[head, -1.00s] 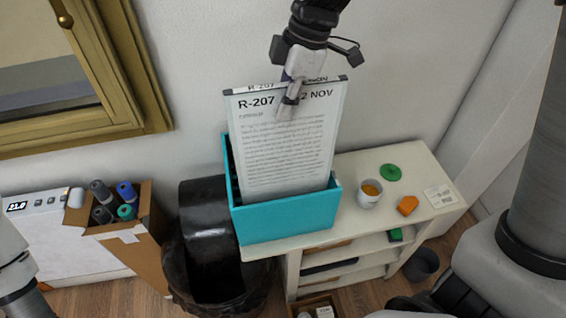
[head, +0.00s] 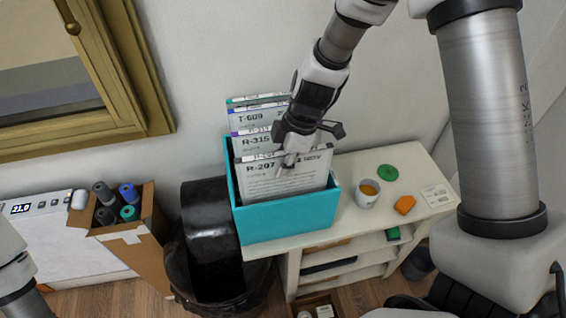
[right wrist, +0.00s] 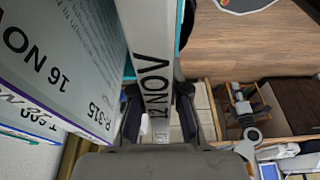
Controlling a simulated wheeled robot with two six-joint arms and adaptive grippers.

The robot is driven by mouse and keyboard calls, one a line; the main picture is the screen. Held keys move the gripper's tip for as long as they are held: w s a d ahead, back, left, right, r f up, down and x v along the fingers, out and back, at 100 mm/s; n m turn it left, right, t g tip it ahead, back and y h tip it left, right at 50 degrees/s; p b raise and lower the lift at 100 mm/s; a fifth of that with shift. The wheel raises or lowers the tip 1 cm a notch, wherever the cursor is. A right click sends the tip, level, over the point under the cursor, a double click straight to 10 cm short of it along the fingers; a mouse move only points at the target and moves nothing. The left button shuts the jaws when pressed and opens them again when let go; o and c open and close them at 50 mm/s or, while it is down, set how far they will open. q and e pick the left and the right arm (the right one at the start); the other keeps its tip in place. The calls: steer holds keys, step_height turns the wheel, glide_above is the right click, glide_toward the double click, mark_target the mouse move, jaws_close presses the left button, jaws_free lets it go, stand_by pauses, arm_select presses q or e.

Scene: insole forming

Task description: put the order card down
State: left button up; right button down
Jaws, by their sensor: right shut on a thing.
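The order card R-207 (head: 262,187) stands upright at the front of a teal file box (head: 290,219), with its lower part hidden behind the box's front wall. My right gripper (head: 286,165) is shut on the card's top edge, near its middle.
The box stands on a cream shelf unit (head: 350,225). To its right are a cup (head: 367,194), an orange block (head: 405,205), a green disc (head: 388,173) and a small label card (head: 436,194). A black-lined bin (head: 205,285) and a carton of rolls (head: 140,240) are left.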

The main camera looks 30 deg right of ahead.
steer(key=c, duration=1.2)
jaws_free()
steer(key=shift+r, duration=0.1)
steer(key=shift+o, duration=0.2)
steer(key=v, duration=1.2)
steer(key=shift+a, duration=0.15)
